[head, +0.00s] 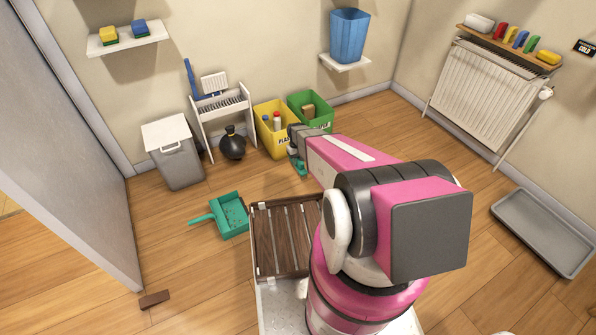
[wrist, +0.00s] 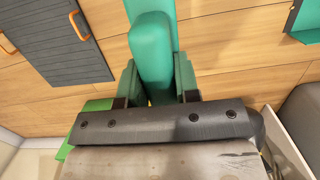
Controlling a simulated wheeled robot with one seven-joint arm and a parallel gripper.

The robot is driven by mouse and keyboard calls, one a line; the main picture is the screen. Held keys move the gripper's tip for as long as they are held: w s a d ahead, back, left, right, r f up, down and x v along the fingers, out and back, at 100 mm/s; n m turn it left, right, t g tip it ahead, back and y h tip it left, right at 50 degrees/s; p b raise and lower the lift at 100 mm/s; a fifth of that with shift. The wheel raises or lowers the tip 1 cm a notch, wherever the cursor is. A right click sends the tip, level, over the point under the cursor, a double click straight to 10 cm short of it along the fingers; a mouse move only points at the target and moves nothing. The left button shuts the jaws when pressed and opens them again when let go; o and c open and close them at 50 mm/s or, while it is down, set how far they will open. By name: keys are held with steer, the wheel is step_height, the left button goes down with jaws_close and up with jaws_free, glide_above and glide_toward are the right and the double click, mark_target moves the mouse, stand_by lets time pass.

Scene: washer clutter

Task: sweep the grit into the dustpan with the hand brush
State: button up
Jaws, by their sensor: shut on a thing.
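The teal dustpan (head: 233,228) lies on the wooden floor left of centre, its handle pointing left. Small dark specks of grit (head: 236,211) show in it. My gripper (head: 297,158) is low in front of the recycling bins, to the right of the dustpan and apart from it. It is shut on the teal hand brush (head: 298,167), which is mostly hidden behind my arm. In the wrist view, the brush's teal handle (wrist: 152,45) sits between both fingers. The bristles are hidden. A teal edge, likely the dustpan (wrist: 307,22), shows at the upper right there.
A yellow bin (head: 282,143) and a green bin (head: 324,120) stand by the back wall. A black round vase (head: 232,146), a white rack (head: 212,117) and a grey lidded bin (head: 180,165) stand left of them. A brown block (head: 154,299) lies near the door panel.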

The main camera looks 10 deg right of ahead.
step_height(320, 180, down, 8)
steer(key=shift+f, duration=3.8)
steer(key=shift+f, duration=0.75)
steer(key=shift+s+a+r, duration=0.1)
steer(key=shift+s+a, duration=0.2)
steer(key=shift+a, duration=0.55)
steer(key=shift+s+a+r, duration=0.1)
steer(key=shift+s+a, duration=0.2)
steer(key=shift+a, duration=0.5)
steer(key=shift+s+a+f, duration=0.1)
steer(key=shift+s+a, duration=0.15)
steer(key=shift+a, duration=0.55)
steer(key=shift+s+a, duration=0.25)
steer(key=shift+a, duration=0.5)
steer(key=shift+s+a, duration=0.25)
steer(key=shift+a, duration=0.5)
steer(key=shift+s+a, duration=0.25)
steer(key=shift+a, duration=0.5)
steer(key=shift+s+a, duration=0.3)
steer(key=shift+a, duration=0.55)
steer(key=shift+s+a, duration=0.25)
steer(key=shift+a, duration=0.55)
